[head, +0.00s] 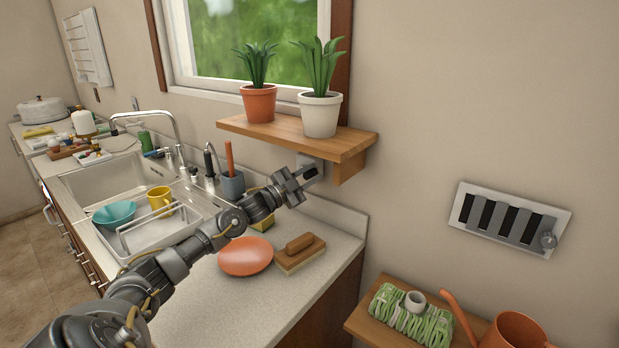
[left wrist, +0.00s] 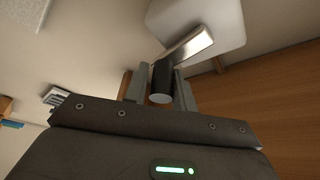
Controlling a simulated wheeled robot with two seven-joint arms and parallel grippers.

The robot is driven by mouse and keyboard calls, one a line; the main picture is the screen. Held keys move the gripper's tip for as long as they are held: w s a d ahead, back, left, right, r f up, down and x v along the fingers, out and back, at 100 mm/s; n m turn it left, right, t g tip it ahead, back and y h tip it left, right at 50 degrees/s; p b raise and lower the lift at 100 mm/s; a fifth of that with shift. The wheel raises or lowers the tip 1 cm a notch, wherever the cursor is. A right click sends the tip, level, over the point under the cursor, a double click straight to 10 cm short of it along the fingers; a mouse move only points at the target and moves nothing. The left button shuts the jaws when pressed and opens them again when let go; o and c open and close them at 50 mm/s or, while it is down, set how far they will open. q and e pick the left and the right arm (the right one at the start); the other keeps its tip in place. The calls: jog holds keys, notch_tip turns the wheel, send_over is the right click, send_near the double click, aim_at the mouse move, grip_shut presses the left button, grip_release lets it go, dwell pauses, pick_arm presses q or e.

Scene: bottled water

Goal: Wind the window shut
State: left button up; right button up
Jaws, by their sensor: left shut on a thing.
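The window (head: 250,40), with a white inner frame and brown outer frame, is at the top of the head view; only its lower part shows. A winding crank sits on the wall under the wooden shelf (head: 345,148). In the left wrist view its black knob (left wrist: 161,82) joins a metal crank arm (left wrist: 187,47) in front of a pale rounded plate (left wrist: 215,20). My left gripper (head: 305,178) is under the shelf, shut on the black knob, with a finger on each side of it. In the head view the gripper mostly hides the crank. My right gripper is not in view.
Two potted plants, one in a terracotta pot (head: 259,104) and one in a white pot (head: 320,114), stand on the shelf just above my gripper. A slatted vent (head: 510,218) is at right.

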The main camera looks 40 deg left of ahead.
pick_arm(q)
jog(key=shift+f+m+g+h+b, duration=0.35)
jog(key=shift+f+m, duration=0.3)
jog(key=shift+m, duration=0.25)
jog(key=o, duration=0.9)
jog(key=shift+a, duration=0.2)
jog(key=shift+d+r, duration=0.1)
